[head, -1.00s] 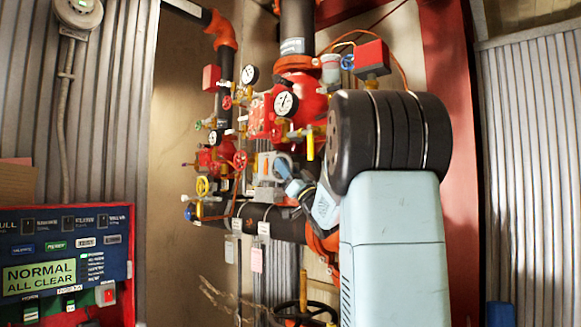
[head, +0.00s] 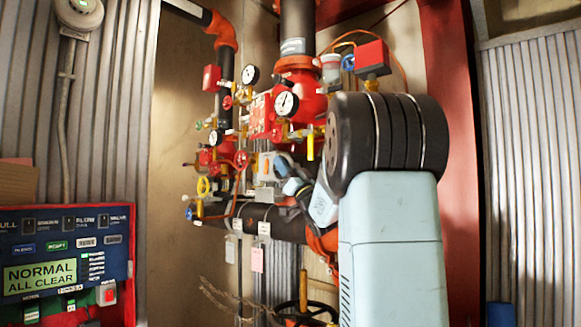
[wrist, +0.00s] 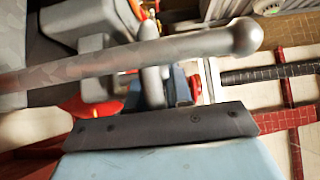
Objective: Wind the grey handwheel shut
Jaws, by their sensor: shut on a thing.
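My gripper (head: 287,174) reaches left from my arm into the red valve cluster in the head view. In the wrist view my gripper (wrist: 165,88) is shut on a grey upright part, which I take for the rim of the grey handwheel (wrist: 151,72). Only a short piece of that rim shows, between blue fingers. In the head view the wheel is too small and too covered by my gripper to make out. A grey bar with a ball end (wrist: 240,38) crosses the wrist view above the fingers; what it belongs to is unclear.
Gauges (head: 286,103) and thin pipes crowd above. A black pipe (head: 270,222) runs below. A panel (head: 68,260) reading "NORMAL ALL CLEAR" stands at the lower left.

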